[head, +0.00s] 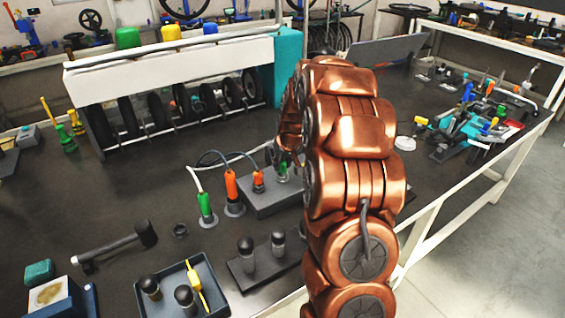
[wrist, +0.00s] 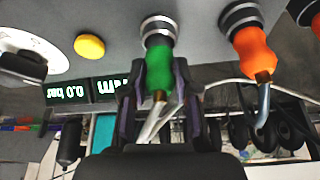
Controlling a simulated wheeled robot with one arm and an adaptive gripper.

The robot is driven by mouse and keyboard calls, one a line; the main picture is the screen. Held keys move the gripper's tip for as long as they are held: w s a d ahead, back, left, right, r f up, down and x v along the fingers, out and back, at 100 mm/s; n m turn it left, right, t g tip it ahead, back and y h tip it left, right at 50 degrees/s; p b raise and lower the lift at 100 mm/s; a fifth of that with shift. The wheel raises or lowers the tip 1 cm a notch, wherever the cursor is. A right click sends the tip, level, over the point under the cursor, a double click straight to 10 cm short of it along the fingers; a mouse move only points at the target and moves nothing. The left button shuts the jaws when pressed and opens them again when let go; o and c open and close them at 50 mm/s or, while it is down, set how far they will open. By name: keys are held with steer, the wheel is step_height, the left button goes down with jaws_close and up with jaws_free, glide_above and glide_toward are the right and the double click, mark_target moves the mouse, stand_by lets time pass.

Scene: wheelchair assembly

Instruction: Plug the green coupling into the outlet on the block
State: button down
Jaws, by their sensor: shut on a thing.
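My gripper (wrist: 158,88) is shut on the green coupling (wrist: 160,68) in the wrist view, with one finger on each side of it. The coupling's tip meets the metal ring of an outlet (wrist: 158,28) on the grey block (wrist: 200,22). How deep it sits cannot be told. In the head view, the block (head: 270,202) stands on the dark table, and green (head: 283,173) shows on it beside my copper arm, which hides most of my gripper. Another green coupling (head: 206,207) with a white hose stands in a holder left of the block.
An orange coupling (wrist: 252,48) sits in the neighbouring outlet, close to my gripper. A yellow button (wrist: 90,46) and displays are on the block. A larger orange coupling (head: 232,190) stands left of the block. A hammer (head: 115,243) and a tray (head: 216,303) lie nearer.

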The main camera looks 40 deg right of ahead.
steer(key=shift+f, duration=0.45)
steer(key=c, duration=0.8)
jaws_free()
steer(key=shift+r, duration=0.1)
steer(key=v, duration=1.1)
steer(key=shift+s+r, duration=0.2)
steer(key=shift+r, duration=0.15)
